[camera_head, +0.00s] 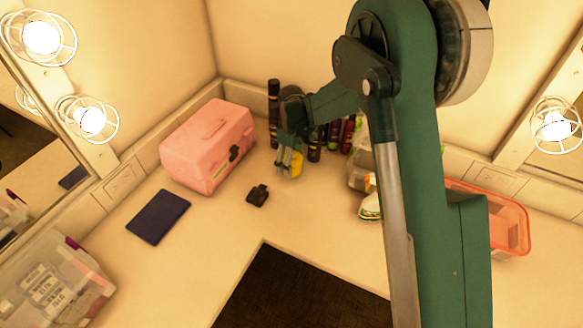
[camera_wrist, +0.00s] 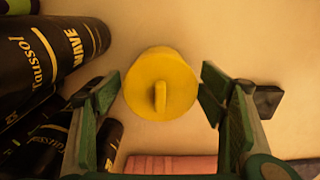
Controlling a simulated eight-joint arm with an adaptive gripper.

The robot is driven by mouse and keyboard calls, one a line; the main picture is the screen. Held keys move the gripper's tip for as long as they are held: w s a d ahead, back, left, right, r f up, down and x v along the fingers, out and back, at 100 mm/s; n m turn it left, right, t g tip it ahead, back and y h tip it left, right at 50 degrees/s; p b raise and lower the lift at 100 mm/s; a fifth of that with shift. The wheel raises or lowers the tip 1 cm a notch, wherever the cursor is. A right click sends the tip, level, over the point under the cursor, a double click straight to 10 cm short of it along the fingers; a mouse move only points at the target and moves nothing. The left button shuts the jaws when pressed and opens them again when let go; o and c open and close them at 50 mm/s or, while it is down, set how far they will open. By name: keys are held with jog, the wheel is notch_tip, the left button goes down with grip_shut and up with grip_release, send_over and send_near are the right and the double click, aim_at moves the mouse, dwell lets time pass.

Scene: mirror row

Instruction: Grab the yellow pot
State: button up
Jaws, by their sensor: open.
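The yellow pot (camera_wrist: 175,75) is round with a raised tab on its top, and the wrist view looks down on it. It stands on the pale counter. My gripper (camera_wrist: 160,92) is open, with one green finger on each side of the pot and a gap showing on both sides. In the head view the pot (camera_head: 297,163) is a small yellow patch, partly hidden by my gripper (camera_head: 289,165). Whether the fingertips are level with the pot or above it I cannot tell.
A pink case (camera_head: 208,145), small black item (camera_head: 258,195) and dark blue flat item (camera_head: 158,216) are on the counter. An orange-rimmed bin (camera_head: 510,225) is right.

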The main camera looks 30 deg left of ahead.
dwell(0.5)
jog(key=c, duration=1.5)
